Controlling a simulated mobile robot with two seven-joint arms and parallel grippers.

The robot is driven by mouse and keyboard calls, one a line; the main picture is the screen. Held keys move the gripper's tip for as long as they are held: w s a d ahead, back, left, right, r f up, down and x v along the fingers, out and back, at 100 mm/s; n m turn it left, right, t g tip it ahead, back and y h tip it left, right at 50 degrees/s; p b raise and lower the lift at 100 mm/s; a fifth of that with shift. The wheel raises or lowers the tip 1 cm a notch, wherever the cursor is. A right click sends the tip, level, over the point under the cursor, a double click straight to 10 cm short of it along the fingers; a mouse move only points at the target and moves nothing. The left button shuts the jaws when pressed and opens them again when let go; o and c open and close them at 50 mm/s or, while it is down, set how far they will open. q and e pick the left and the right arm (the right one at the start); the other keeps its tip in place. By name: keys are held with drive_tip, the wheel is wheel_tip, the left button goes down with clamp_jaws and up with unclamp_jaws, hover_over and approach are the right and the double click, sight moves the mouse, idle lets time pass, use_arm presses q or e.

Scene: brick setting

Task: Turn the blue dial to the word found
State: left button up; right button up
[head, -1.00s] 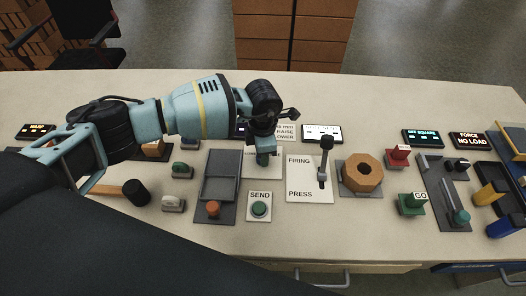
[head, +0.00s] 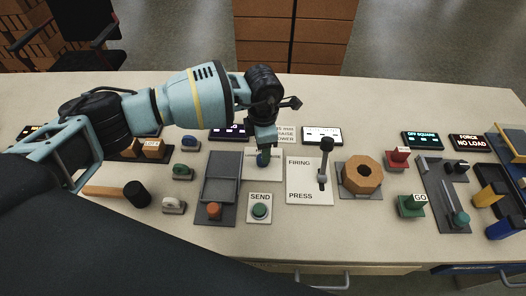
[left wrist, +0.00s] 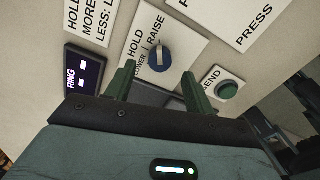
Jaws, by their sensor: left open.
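The blue dial (left wrist: 160,57) sits on a white card (left wrist: 176,34) marked HOLD and LOWER / RAISE in the left wrist view. A pale mark shows on its face. My left gripper (left wrist: 158,84) is open, its two dark green fingers apart, with the dial seen in the gap beyond the tips. The fingers do not appear to touch it. In the head view my left gripper (head: 263,157) hangs above that card and largely covers the dial. A dark display (left wrist: 82,76) beside the card reads RING. My right gripper is not in view.
A green SEND button (head: 259,210) and a grey slide panel with an orange knob (head: 214,210) are close by. An upright FIRING / PRESS lever (head: 323,165) stands to the right, then a wooden nut (head: 362,174). A mallet (head: 134,193) lies at left.

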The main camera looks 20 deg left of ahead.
use_arm(q)
drive_tip(key=shift+r, duration=1.85)
drive_tip(key=shift+f, duration=0.1)
